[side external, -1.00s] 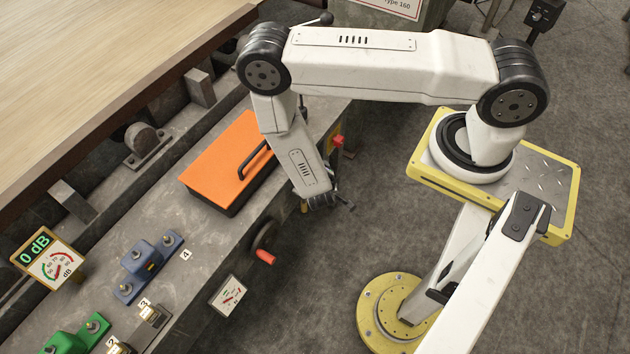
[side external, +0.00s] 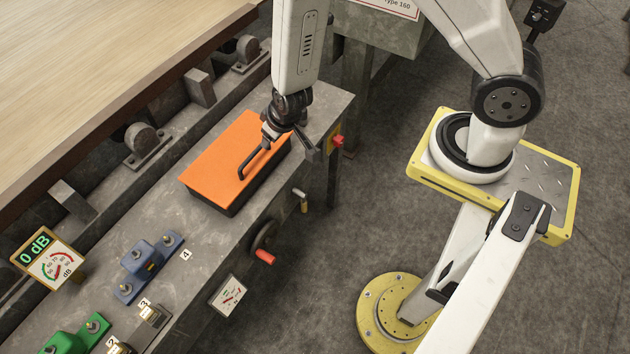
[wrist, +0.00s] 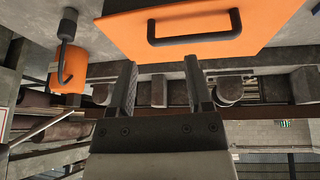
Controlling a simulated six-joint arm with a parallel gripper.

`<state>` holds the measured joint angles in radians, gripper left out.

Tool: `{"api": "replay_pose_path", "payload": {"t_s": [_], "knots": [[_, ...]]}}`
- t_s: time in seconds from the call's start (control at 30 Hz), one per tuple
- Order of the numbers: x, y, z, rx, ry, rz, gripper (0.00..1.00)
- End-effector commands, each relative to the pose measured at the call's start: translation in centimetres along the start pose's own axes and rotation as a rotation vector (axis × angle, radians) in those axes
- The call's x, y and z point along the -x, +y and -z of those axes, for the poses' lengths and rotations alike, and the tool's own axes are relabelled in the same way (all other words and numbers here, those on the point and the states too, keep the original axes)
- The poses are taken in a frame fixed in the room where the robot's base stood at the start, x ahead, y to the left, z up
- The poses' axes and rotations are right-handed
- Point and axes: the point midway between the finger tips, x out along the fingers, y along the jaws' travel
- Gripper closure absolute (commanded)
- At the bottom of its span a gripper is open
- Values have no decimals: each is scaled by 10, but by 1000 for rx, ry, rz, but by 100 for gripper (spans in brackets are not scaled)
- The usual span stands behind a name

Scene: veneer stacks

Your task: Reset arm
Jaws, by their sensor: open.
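My gripper (side external: 290,143) hangs at the right end of an orange-topped box (side external: 218,160) in the side view and hides part of that end. Its two dark fingers stand apart in the wrist view (wrist: 162,66), with nothing between them. The box's orange face (wrist: 270,18) and black handle (wrist: 195,38) lie ahead of the fingers in the wrist view. I cannot tell whether a finger touches the box. My upper arm links run out of the top of the side view.
The grey bench (side external: 205,245) carries a blue fixture (side external: 148,265), a green fixture (side external: 78,335) and a dB meter (side external: 50,255). A wheel with a red handle (side external: 264,250) sticks out at its front. A large wooden sheet (side external: 90,60) lies behind.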

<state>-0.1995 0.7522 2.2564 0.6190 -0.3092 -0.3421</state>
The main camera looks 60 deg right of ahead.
Motion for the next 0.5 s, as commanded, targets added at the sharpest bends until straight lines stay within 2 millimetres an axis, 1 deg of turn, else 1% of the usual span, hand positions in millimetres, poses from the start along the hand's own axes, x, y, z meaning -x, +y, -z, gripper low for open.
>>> {"api": "replay_pose_path", "payload": {"t_s": [0.03,0.23,0.5], "knots": [[11,1,6,-3,-1,21,35],[50,5,14,4,-34,89,35],[101,20,12,28,-85,136,35]]}}
